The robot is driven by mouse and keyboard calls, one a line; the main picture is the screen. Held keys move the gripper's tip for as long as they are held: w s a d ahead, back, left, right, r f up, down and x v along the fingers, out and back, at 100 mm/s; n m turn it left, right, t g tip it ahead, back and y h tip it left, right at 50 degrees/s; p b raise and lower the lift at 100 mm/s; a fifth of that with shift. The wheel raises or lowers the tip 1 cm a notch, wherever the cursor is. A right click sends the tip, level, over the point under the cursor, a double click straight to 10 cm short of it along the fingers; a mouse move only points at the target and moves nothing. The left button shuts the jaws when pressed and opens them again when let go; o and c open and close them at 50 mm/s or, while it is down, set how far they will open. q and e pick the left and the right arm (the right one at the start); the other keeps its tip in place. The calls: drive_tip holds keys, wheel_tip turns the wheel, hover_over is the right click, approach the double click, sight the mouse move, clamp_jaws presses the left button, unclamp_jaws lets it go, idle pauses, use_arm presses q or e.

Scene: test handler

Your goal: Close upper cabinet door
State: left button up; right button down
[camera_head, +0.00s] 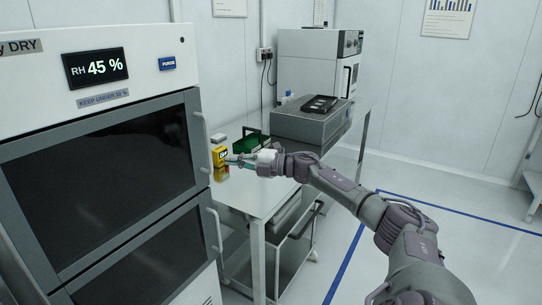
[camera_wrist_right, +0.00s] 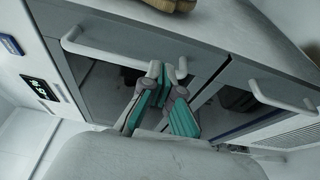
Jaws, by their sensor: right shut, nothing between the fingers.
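The upper cabinet door (camera_head: 105,185) has dark glass in a grey frame and looks flush, or nearly flush, with the white dry cabinet. I cannot tell whether it is fully shut. Its pale bar handle (camera_head: 200,143) is on the right edge; the handle also shows in the right wrist view (camera_wrist_right: 110,52). My right gripper (camera_head: 232,160) is shut and empty, to the right of the handle in the head view. In the right wrist view its teal-padded fingers (camera_wrist_right: 168,72) overlap the end of that handle; contact is unclear. My left gripper is out of view.
The lower cabinet door (camera_head: 150,265) has its own handle (camera_wrist_right: 280,94). Open floor lies at the right.

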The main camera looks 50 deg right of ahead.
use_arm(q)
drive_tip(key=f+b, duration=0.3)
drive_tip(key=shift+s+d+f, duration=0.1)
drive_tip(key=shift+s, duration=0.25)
use_arm(e)
drive_tip(key=s+d, duration=0.1)
drive_tip(key=d, duration=0.9)
drive_tip(key=shift+s, duration=0.2)
drive_tip(key=shift+s+r, duration=0.1)
drive_tip(key=shift+r, duration=0.05)
